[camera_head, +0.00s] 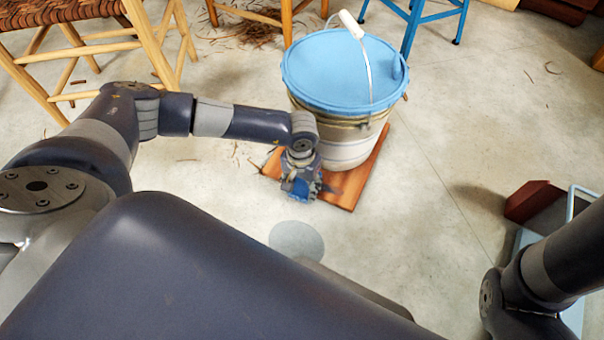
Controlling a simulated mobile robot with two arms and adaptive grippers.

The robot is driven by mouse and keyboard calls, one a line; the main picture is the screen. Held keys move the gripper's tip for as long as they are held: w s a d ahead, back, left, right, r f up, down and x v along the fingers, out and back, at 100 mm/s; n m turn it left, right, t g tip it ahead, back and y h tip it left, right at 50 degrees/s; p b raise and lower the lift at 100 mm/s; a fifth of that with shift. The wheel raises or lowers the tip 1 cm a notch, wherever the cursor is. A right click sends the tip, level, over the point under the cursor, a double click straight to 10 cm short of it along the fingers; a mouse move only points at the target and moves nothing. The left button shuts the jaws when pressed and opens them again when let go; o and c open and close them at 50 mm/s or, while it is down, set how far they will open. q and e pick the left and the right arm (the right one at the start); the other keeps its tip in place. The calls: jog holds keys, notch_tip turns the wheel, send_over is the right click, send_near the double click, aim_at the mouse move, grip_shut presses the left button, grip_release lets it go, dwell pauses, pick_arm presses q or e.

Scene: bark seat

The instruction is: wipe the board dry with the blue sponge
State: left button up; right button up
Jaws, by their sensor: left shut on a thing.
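The reddish-brown wooden board (350,190) lies flat on the floor, with a large bucket (350,150) with a blue lid (338,70) standing on it. The bucket hides much of the board. My left gripper (301,187) points down at the board's near left part, in front of the bucket, and is shut on the blue sponge (297,188). The gripper hides most of the sponge. I cannot tell whether the sponge touches the board. My right arm shows at the lower right, but its gripper is out of view.
A wooden chair with a woven seat (50,12) stands at the upper left. Blue stool legs (412,25) stand behind the bucket. Shavings (250,28) litter the floor. A grey container with a red-brown block (530,201) is at right. The floor right of the bucket is mostly clear.

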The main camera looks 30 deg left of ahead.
pick_arm(q)
jog(key=shift+w+d, duration=0.15)
jog(key=shift+d, duration=2.45)
jog(key=shift+d+b, duration=0.45)
jog(key=shift+d, duration=1.9)
jog(key=shift+r, duration=0.1)
jog(key=s+r+p, duration=0.2)
jog(key=p, duration=0.1)
jog(key=shift+s+r, duration=0.15)
jog(key=shift+s, duration=0.05)
jog(key=s+p, duration=0.1)
jog(key=s+r+p, duration=0.1)
jog(key=shift+s+d+r+p, duration=0.1)
jog(key=shift+s+r+p, duration=0.15)
jog(key=shift+r+p, duration=0.05)
